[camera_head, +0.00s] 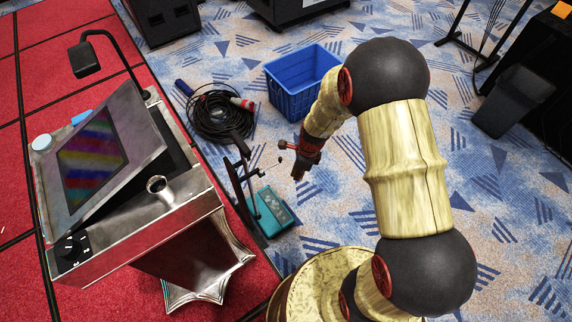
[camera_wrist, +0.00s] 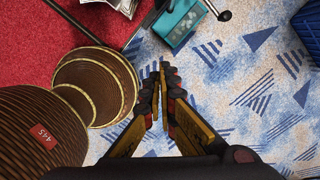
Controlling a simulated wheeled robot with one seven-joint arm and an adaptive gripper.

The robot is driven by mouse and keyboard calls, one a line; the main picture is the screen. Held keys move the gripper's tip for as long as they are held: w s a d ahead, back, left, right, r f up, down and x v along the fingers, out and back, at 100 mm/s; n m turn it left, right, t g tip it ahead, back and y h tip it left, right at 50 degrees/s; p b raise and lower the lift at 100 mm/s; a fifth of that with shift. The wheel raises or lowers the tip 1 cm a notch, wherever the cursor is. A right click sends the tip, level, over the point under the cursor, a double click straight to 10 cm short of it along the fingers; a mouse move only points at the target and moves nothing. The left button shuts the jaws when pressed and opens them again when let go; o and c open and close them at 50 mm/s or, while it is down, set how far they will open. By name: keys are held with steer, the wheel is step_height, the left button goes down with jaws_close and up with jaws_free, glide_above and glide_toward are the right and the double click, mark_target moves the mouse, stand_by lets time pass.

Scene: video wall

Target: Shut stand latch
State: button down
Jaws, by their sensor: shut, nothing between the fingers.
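A dark stand with a teal base (camera_head: 272,210) is on the carpet beside the red platform, left of my gripper. It has a dark upright frame (camera_head: 238,185) and thin arms with small knobs. I cannot tell which part is the latch or how it is set. In the wrist view, the teal base (camera_wrist: 182,22) shows at the top edge, with a metal arm ending in a black knob (camera_wrist: 224,16). My gripper (camera_head: 298,174) is right of the stand, fingers pointing down. In the wrist view, my gripper (camera_wrist: 165,72) is shut, empty and apart from the stand.
A metal console with a tilted screen (camera_head: 92,155) stands on the red platform (camera_head: 45,95) at left. A coiled black cable (camera_head: 212,118) and a blue crate (camera_head: 300,85) lie behind the stand. A dark bin (camera_head: 515,100) is at right. Patterned carpet between is free.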

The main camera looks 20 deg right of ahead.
steer(key=shift+w+d+r+m+t+h, duration=0.15)
steer(key=shift+w+d+m+t, duration=0.1)
steer(key=shift+w+m, duration=0.85)
steer(key=shift+w+d+r+m+t+h, duration=0.1)
steer(key=shift+w+d+r+m+t, duration=0.35)
steer(key=shift+m, duration=1.1)
steer(key=shift+w+a+f+m+t+h, duration=0.1)
steer(key=shift+w+m, duration=0.9)
steer(key=shift+m, duration=0.35)
steer(key=w+a+f+b, duration=0.2)
steer(key=w+f+b, duration=0.4)
steer(key=f, duration=0.4)
steer(key=shift+a, duration=0.15)
steer(key=shift+r, duration=0.1)
steer(key=shift+w, duration=0.1)
steer(key=shift+w+n, duration=0.2)
steer(key=shift+n, duration=0.2)
